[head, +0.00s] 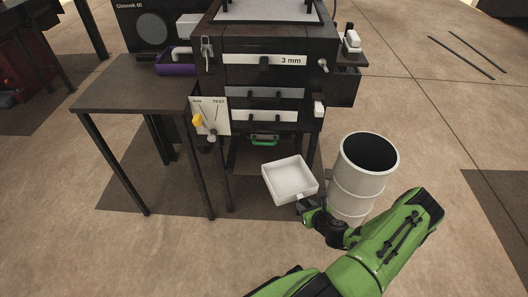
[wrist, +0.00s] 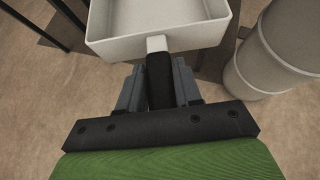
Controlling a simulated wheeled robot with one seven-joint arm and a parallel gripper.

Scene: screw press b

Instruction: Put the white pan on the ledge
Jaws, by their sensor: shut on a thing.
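The white pan (head: 290,180) is a shallow, square, open box, and its inside looks empty. It is held in the air in front of the machine's lower opening, left of the white barrel. My gripper (head: 307,207) is shut on the pan's dark handle. In the wrist view the pan (wrist: 160,20) is at the top, and my gripper (wrist: 160,88) has a finger on each side of the handle. I cannot tell for certain which surface is the ledge; a dark shelf (head: 250,160) shows low in the machine, behind the pan.
A white barrel (head: 358,190) stands close to the right of my gripper. The black machine (head: 270,75) has a green handle (head: 264,140) low down and a RUN/TEST lever plate (head: 210,115). Floor in front is clear.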

